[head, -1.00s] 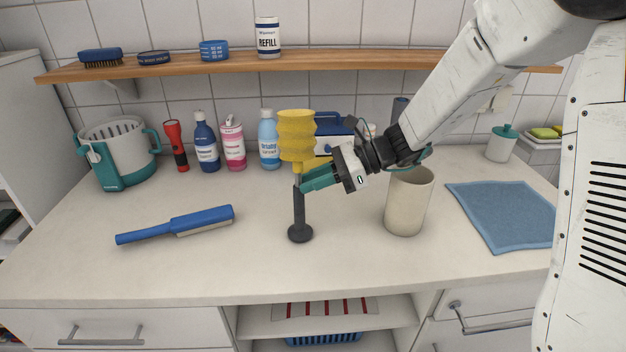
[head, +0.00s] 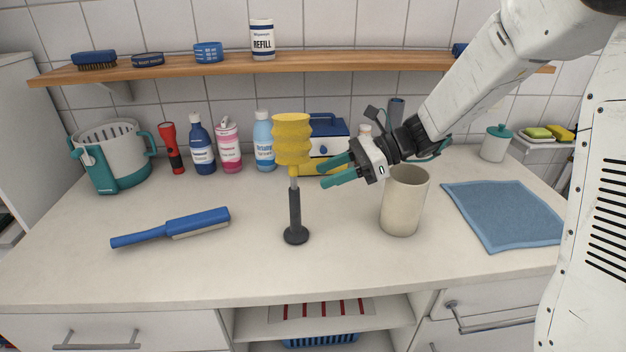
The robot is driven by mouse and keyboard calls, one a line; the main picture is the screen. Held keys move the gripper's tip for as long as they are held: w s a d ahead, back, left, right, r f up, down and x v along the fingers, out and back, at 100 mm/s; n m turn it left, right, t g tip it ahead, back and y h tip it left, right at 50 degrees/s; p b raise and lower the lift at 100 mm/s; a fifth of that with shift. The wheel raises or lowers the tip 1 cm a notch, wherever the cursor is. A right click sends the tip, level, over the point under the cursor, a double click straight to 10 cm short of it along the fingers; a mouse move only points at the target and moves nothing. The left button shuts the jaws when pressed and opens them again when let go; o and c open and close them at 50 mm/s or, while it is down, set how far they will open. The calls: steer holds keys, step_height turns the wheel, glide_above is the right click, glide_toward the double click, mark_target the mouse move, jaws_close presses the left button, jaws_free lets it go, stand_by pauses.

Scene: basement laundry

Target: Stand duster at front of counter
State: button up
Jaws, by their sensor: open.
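The duster (head: 294,180) stands upright on the counter (head: 200,272), toward its front middle. It has a yellow ribbed head on top, a grey shaft and a dark handle with a round foot resting on the counter. My gripper (head: 322,171) is open and empty, just right of the duster at the height of its upper shaft. Its teal fingers point left toward the duster, with a small gap between them and it in the picture.
A beige cup (head: 404,203) stands right of the duster, below my wrist. A blue brush (head: 172,226) lies at left. A blue cloth (head: 503,214) lies at right. Bottles (head: 228,146), a red torch (head: 172,148) and a white-teal bucket (head: 110,158) line the back.

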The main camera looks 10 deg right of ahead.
steer(key=v, duration=0.6)
steer(key=shift+d+r, duration=0.2)
steer(key=shift+d, duration=0.15)
steer(key=s+d+r+n+h, duration=0.1)
steer(key=s+d+n+h, duration=0.3)
steer(key=s+n, duration=0.5)
steer(key=s+d+r+n+t+h, duration=0.1)
steer(key=s+d+n+h, duration=0.4)
steer(key=s, duration=1.4)
steer(key=n+h, duration=0.4)
steer(key=shift+h, duration=0.3)
